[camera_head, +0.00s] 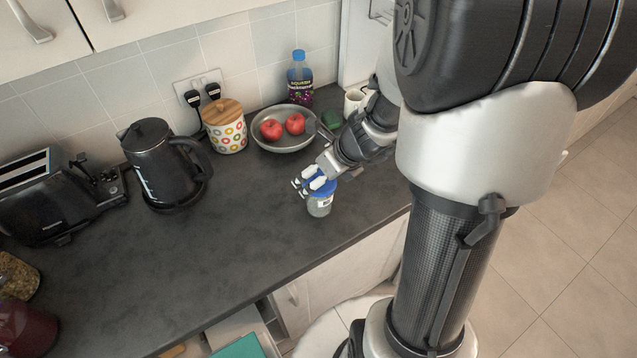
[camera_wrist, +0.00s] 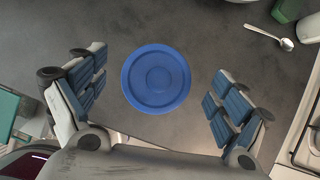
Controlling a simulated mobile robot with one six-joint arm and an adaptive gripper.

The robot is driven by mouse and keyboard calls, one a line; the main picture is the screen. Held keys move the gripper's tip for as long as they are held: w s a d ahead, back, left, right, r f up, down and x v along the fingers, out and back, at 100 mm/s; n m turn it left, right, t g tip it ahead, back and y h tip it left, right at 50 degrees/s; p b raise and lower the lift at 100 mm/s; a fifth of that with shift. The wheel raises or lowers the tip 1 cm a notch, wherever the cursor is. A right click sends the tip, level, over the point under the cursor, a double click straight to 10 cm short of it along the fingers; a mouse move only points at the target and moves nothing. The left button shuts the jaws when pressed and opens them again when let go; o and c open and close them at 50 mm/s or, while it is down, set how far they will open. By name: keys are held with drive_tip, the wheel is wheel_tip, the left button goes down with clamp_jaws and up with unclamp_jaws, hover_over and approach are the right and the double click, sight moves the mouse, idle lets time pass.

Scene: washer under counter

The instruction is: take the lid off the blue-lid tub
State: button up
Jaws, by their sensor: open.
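The blue-lid tub (camera_head: 319,206) stands upright on the dark counter, to the right of the kettle and near the front edge. Its blue lid (camera_head: 322,186) is on it, partly hidden by my gripper. In the wrist view the round lid (camera_wrist: 156,78) is seen from above, and the tub body is hidden beneath it. My gripper (camera_head: 315,182) is at the lid's height or just above it in the head view. In the wrist view its fingers (camera_wrist: 158,98) are spread wide, one on each side of the lid, with gaps between them and it.
A bowl (camera_head: 285,143) with two red apples stands behind the tub, with a juice bottle (camera_head: 300,80) and a patterned jar (camera_head: 224,127) near it. A kettle (camera_head: 162,165) and toaster (camera_head: 58,198) are at left. A spoon (camera_wrist: 270,37) lies right. Counter left of the tub is clear.

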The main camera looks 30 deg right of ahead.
drive_tip(key=shift+w+a+f, duration=0.1)
drive_tip(key=shift+w+f, duration=0.15)
drive_tip(key=shift+f, duration=0.3)
drive_tip(key=shift+r, duration=0.15)
drive_tip(key=shift+c, duration=0.3)
drive_tip(key=c, duration=0.8)
